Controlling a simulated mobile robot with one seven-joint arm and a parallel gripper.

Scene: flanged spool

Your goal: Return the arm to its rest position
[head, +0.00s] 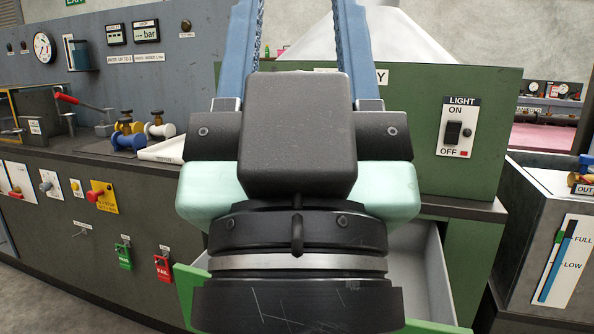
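My gripper (300,22) fills the middle of the head view, seen from behind. Its black body and wrist are in front, over a pale green arm link. Its two blue fingers point up and away, set wide apart, with nothing visible between them. The fingertips are cut off by the top edge. My gripper is in front of a green panel (428,120) and above an open drawer (418,268), and its body hides much of both.
A blue flanged piece (127,140) and a white one (160,130) stand on the left bench beside a red-handled lever (68,98). A white tray (163,150) lies near them. A light switch (453,133) is on the green panel. A grey cabinet (540,230) stands at right.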

